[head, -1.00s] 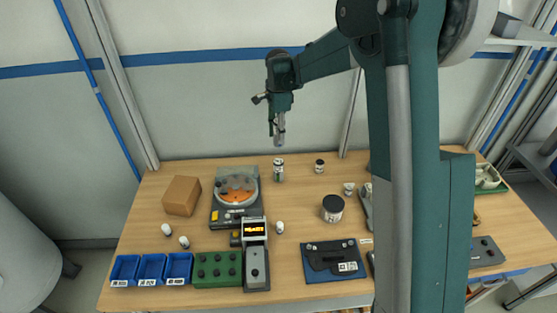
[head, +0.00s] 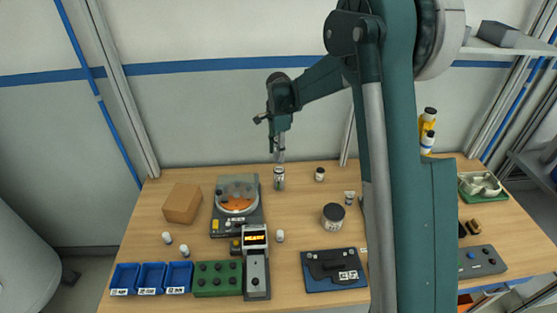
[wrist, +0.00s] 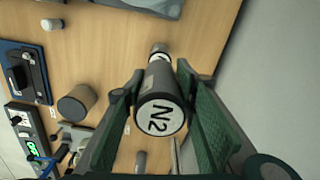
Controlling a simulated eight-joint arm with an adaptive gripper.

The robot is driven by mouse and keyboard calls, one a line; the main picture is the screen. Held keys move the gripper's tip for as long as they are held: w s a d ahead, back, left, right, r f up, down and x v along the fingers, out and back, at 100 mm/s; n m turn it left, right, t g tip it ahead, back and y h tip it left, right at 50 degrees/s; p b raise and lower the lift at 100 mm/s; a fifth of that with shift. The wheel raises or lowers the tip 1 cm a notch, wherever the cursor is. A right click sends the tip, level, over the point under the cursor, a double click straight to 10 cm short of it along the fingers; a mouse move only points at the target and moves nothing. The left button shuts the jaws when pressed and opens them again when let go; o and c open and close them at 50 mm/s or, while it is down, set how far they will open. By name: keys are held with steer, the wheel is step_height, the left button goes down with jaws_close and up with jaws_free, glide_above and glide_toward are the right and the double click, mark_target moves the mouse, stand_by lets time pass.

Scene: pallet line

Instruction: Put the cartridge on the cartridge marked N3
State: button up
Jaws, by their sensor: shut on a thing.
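My gripper (head: 278,144) points down over the back of the table and is shut on a grey cartridge (head: 281,156). In the wrist view the cartridge's round white end, marked N2 (wrist: 160,118), faces the camera between the two green fingers. Another cartridge (head: 279,179) stands upright on the table right below the held one. The head view does not show clearly whether the two touch. In the wrist view a small part of a cylinder (wrist: 159,49) shows beyond the held cartridge. No N3 mark is readable.
A round-dish machine (head: 238,203) and a cardboard box (head: 183,203) stand left of the standing cartridge. A small dark-lidded bottle (head: 320,174) is close on its right. A dark jar (head: 333,216) and a small cup (head: 349,197) stand further right. Blue bins (head: 151,278) are at front left.

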steer(key=shift+f, duration=0.35)
steer(key=shift+f, duration=1.9)
steer(key=shift+f, duration=0.15)
steer(key=o, duration=1)
step_height(320, 180, up, 12)
steer(key=shift+r, duration=0.2)
